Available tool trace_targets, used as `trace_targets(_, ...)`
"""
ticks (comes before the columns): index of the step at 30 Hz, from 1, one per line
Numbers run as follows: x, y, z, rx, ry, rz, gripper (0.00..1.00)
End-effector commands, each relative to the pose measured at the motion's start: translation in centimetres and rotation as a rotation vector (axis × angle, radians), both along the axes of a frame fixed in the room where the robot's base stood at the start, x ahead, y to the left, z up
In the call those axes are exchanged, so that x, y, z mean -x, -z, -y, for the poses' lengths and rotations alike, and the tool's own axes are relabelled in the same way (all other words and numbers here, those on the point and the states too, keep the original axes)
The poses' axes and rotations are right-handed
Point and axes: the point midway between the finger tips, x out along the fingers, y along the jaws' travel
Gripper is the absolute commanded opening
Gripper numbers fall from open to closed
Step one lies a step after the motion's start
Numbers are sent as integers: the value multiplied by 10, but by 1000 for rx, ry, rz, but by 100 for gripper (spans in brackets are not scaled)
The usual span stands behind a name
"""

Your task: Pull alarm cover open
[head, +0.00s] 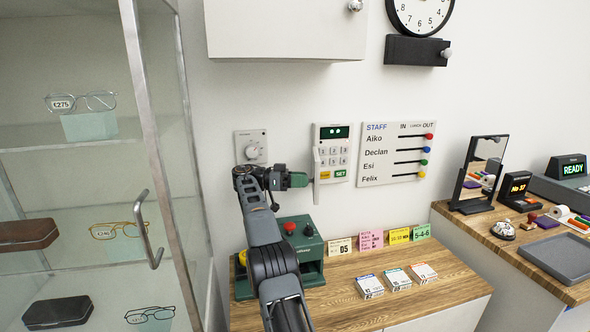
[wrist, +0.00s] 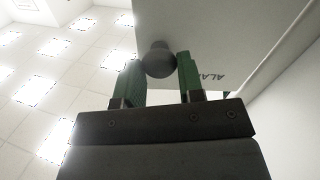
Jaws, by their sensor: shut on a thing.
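The alarm keypad (head: 340,153) is a white wall box with a green display and rows of keys, which show uncovered. Its cover (head: 316,170) stands out from the box's left side as a thin pale strip, nearly edge-on in the head view. In the wrist view the cover (wrist: 220,45) is a broad pale panel with upside-down lettering, partly readable. My gripper (head: 299,180) is at the cover's left side. In the wrist view its green fingers are shut on a round dark grey knob (wrist: 158,61) on the cover. The knob is hidden in the head view.
A wall dial (head: 252,147) is just behind my wrist. A green device (head: 300,262) with a red button stands below my arm. A glass cabinet (head: 100,170) closes off the left. The staff board (head: 396,155) hangs right of the keypad. A wooden counter (head: 345,300) lies below.

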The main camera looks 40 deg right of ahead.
Motion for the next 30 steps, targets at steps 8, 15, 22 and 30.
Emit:
trace_targets(8,2,1,3,1,27,-4,0)
trace_targets(15,2,2,3,1,28,-4,0)
trace_targets(22,2,2,3,1,27,-4,48)
trace_targets(30,2,1,3,1,26,-3,61)
